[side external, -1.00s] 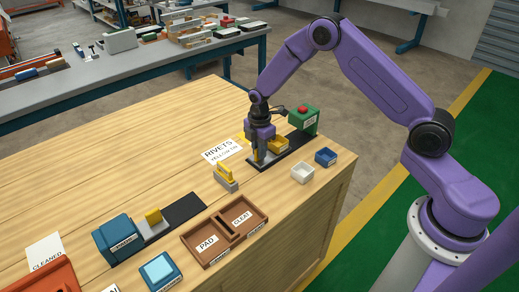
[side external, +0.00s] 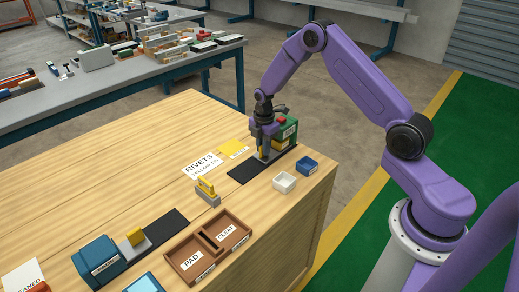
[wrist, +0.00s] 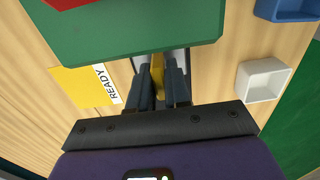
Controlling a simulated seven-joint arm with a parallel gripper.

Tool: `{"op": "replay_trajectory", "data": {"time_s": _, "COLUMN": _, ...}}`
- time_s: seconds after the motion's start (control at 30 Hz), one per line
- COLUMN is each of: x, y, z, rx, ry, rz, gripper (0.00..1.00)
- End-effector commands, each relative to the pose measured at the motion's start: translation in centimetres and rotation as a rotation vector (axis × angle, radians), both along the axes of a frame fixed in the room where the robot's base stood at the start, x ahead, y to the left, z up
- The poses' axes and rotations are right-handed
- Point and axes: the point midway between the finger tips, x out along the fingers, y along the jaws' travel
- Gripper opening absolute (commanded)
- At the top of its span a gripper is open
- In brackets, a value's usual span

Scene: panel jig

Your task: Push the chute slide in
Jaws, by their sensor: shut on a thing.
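My gripper (side external: 264,153) is shut on the yellow handle (wrist: 157,66) of the chute slide, with one dark finger on each side of it in the wrist view. The slide's grey plate (wrist: 178,58) shows only in part past the fingers. The slide sits on a dark track (side external: 243,174), close against the green housing (side external: 289,133) with the red button on top. The near end of the track is bare. The green housing (wrist: 130,35) also fills the top of the wrist view, and whether the plate reaches inside it is hidden.
A white bin (side external: 285,182) and a blue bin (side external: 307,166) stand right of the track. A yellow card marked READY (side external: 233,147) lies left of it. A grey block with a yellow handle (side external: 207,192), a brown tray (side external: 240,233) and a blue housing (side external: 97,261) stand nearer.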

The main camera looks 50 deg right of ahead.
Motion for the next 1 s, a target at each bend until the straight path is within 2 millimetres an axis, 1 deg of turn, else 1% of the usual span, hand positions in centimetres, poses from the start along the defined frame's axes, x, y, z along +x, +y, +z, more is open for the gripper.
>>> {"op": "replay_trajectory", "data": {"time_s": 0.03, "x": 0.0, "y": -0.7, "z": 0.1, "rx": -0.003, "ry": -0.003, "rz": -0.007, "gripper": 0.0}}
{"op": "replay_trajectory", "data": {"time_s": 0.1, "x": 0.0, "y": -0.8, "z": 0.1, "rx": -0.004, "ry": -0.004, "rz": -0.008, "gripper": 0.0}}
{"op": "replay_trajectory", "data": {"time_s": 0.13, "x": 0.0, "y": -0.8, "z": 0.1, "rx": -0.004, "ry": -0.004, "rz": -0.008, "gripper": 0.2}}
{"op": "replay_trajectory", "data": {"time_s": 0.2, "x": 0.0, "y": -0.8, "z": 0.1, "rx": -0.004, "ry": -0.004, "rz": -0.009, "gripper": 0.38}}
{"op": "replay_trajectory", "data": {"time_s": 0.47, "x": 0.0, "y": -0.5, "z": 0.1, "rx": -0.002, "ry": -0.002, "rz": -0.006, "gripper": 0.38}}
{"op": "replay_trajectory", "data": {"time_s": 0.57, "x": 0.1, "y": -0.4, "z": 0.4, "rx": -0.002, "ry": -0.003, "rz": -0.006, "gripper": 0.38}}
{"op": "replay_trajectory", "data": {"time_s": 0.63, "x": 0.1, "y": -0.4, "z": 0.9, "rx": -0.002, "ry": -0.003, "rz": -0.006, "gripper": 0.38}}
{"op": "replay_trajectory", "data": {"time_s": 0.77, "x": 0.1, "y": -0.4, "z": 2.9, "rx": -0.002, "ry": -0.006, "rz": -0.006, "gripper": 0.38}}
{"op": "replay_trajectory", "data": {"time_s": 1.0, "x": 0.1, "y": -0.5, "z": 8.0, "rx": -0.003, "ry": -0.008, "rz": -0.006, "gripper": 0.38}}
